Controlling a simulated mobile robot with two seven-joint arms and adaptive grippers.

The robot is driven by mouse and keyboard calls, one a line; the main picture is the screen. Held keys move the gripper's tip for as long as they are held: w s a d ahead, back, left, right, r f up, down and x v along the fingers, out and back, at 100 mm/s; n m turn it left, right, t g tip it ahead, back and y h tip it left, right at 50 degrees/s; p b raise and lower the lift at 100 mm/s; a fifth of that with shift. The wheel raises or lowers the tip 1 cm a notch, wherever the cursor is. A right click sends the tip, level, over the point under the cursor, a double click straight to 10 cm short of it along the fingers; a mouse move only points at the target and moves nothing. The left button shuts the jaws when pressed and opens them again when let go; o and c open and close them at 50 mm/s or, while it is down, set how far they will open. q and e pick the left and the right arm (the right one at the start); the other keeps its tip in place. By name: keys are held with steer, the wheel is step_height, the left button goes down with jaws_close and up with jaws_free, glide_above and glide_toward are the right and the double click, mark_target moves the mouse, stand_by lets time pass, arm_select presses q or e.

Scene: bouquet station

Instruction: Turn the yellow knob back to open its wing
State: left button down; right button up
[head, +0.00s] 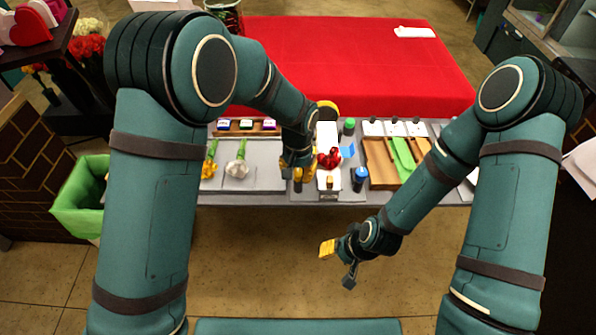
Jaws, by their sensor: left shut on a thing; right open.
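My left gripper (298,168) reaches down at the left side of a narrow white fixture (328,134). It is shut on what appears to be the yellow knob (298,184), only partly visible beneath the fingers. The knob's angle cannot be read. A red flower head (330,158) lies over the fixture. I cannot clearly make out the wing beside the knob. My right gripper (338,262) is open and empty, low over the floor in front of the table, with one yellow fingertip showing.
A blue-topped cylinder (360,176) stands right of the fixture, a green-topped one (349,126) behind. Yellow (210,164) and white flowers (237,166) lie on the left grey mat. A wooden tray (378,164) is to the right. A green-lined bin (76,205) stands far left.

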mark_target(298, 172)
stand_by(0.4)
arm_select(q)
steer(key=c, duration=0.6)
jaws_free()
step_height(298, 172, up, 12)
stand_by(0.5)
